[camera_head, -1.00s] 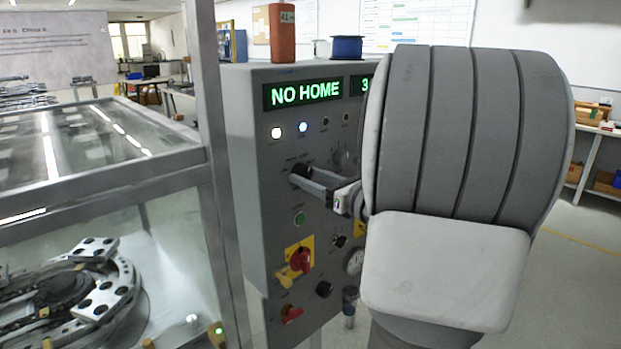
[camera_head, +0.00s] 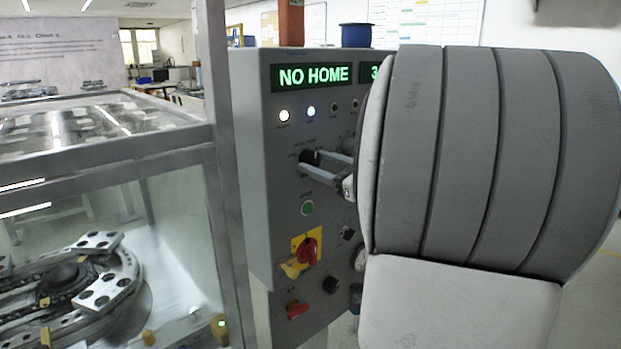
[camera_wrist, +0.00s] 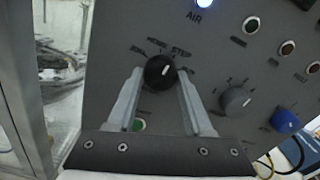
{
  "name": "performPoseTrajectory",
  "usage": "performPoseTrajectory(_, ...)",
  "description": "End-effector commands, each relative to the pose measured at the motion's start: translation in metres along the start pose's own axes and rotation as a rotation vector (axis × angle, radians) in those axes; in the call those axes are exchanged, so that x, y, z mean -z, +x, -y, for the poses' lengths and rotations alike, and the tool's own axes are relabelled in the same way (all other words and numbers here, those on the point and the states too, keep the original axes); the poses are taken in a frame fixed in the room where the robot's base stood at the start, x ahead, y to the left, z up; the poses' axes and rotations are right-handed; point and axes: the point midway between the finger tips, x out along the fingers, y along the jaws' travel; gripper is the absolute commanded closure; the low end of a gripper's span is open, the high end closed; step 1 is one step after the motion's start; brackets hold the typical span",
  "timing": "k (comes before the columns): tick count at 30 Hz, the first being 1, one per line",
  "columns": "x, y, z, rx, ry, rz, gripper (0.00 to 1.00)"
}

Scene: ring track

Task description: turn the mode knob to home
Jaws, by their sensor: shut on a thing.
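The mode knob (camera_wrist: 160,73) is a round black knob with a white pointer line, on the grey control panel. Labels such as HOME and STEP arc over it. In the wrist view the line points up and slightly right; I cannot tell exactly which label it meets. My gripper (camera_wrist: 158,78) is shut on the knob, one grey finger on each side. In the head view the knob (camera_head: 307,156) is partly hidden by the fingers, and my arm hides the panel's right side. The display (camera_head: 314,76) reads NO HOME in green.
A grey pointer knob (camera_wrist: 236,101) and a blue knob (camera_wrist: 285,120) lie right of the mode knob. Below are a green button (camera_head: 307,208) and a red switch on a yellow plate (camera_head: 306,250). A glass-walled enclosure (camera_head: 90,165) with a ring track stands left.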

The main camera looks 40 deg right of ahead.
Motion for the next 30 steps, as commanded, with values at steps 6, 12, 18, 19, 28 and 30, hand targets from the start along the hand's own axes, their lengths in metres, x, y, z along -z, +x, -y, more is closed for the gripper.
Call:
performPoseTrajectory(6,0.0063,0.0003,-0.0024,0.000,-0.187,0.003,1.00)
performPoseTrajectory(12,0.0049,0.0001,-0.0016,0.000,-0.327,0.002,1.00)
performPoseTrajectory(18,0.0034,0.0000,-0.0005,0.000,-0.422,0.000,1.00)
performPoseTrajectory(19,0.0031,0.0000,-0.0004,0.000,-0.432,0.000,1.00)
performPoseTrajectory(28,0.0007,-0.0001,0.0005,-0.001,-0.481,-0.001,1.00)
performPoseTrajectory(30,0.0005,-0.0001,0.0007,0.000,-0.483,-0.001,1.00)
